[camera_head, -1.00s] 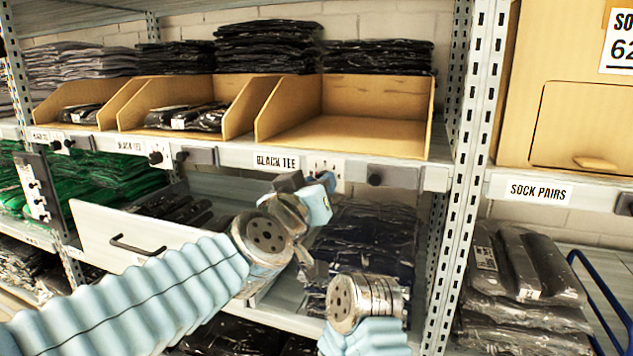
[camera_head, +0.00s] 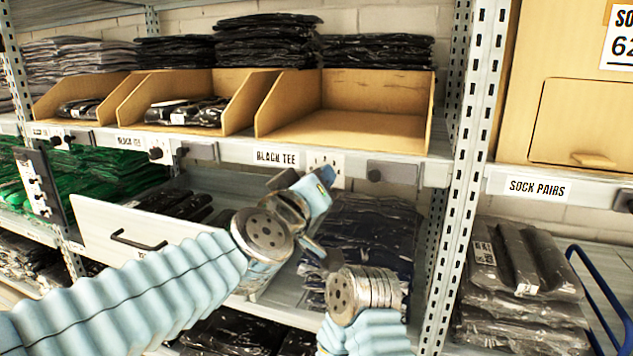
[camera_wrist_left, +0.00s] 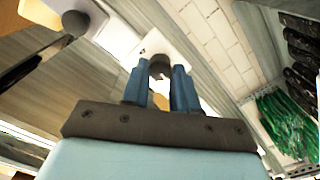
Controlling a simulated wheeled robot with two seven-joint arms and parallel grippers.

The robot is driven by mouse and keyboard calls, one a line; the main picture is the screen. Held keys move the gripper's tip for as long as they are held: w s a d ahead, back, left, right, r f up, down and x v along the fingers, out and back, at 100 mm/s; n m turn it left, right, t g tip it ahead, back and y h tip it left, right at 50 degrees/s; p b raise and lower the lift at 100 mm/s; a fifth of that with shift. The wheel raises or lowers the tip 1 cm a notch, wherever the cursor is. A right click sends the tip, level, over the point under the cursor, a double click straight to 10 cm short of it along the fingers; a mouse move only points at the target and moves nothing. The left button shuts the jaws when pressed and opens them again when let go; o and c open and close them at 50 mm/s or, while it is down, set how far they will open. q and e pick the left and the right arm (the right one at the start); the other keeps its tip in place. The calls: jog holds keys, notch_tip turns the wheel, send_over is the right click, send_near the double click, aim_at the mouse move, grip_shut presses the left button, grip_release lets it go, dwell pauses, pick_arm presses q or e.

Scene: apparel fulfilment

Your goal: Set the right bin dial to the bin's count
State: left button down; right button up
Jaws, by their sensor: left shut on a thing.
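The right bin (camera_head: 345,125) is an open wooden bin on the upper shelf, and its floor looks empty. Below its front edge are a BLACK TEE label (camera_head: 276,157) and a white dial plate (camera_head: 339,172) with dark marks. My left gripper (camera_head: 316,163) is at the dial and covers its knob in the head view. In the left wrist view, its blue fingers (camera_wrist_left: 160,76) are shut on the dark round knob (camera_wrist_left: 160,66). The knob's setting cannot be read. My right arm shows at lower centre, but its fingertips cannot be made out.
Two wooden bins to the left hold black packed garments (camera_head: 187,112). A grey box with a dark knob (camera_head: 374,174) sits right of the dial. An open white drawer (camera_head: 95,228) juts out at left. A perforated upright post (camera_head: 468,140) stands at right.

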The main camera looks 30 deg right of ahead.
pick_arm(q)
jog(key=c, duration=0.9)
grip_release()
jog(key=shift+o, duration=0.2)
jog(key=v, duration=1.3)
jog(key=shift+s+a, duration=0.25)
jog(key=shift+a, duration=0.1)
jog(key=shift+w+f, duration=0.1)
